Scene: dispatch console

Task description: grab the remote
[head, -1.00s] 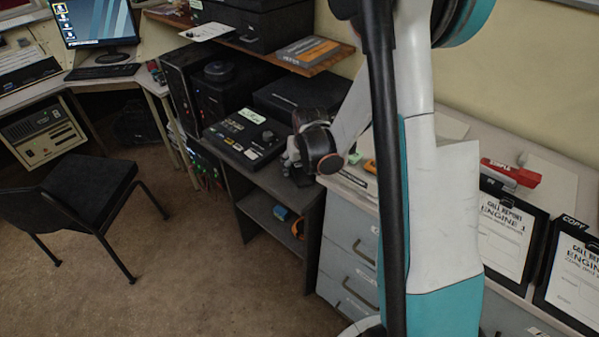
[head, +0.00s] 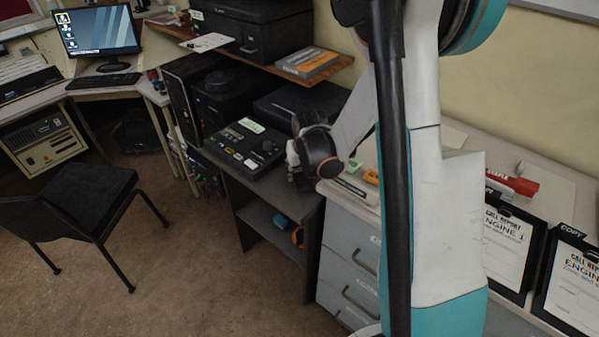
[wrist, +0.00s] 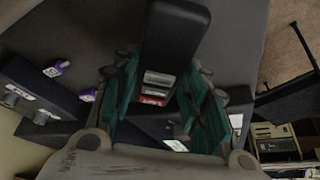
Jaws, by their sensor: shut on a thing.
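The remote, a long black handset with grey and red buttons near its lower end, shows in the wrist view (wrist: 172,45). It lies between the teal finger pads of my gripper (wrist: 168,100), which is shut on it. In the head view my gripper (head: 296,165) is over the dark side table, right of the black button console (head: 245,147) and beside the drawer unit. I cannot make out the remote in the head view; my gripper and wrist hide that spot.
A wooden shelf (head: 262,52) overhangs the dark table. A black chair (head: 85,200) stands left on open floor.

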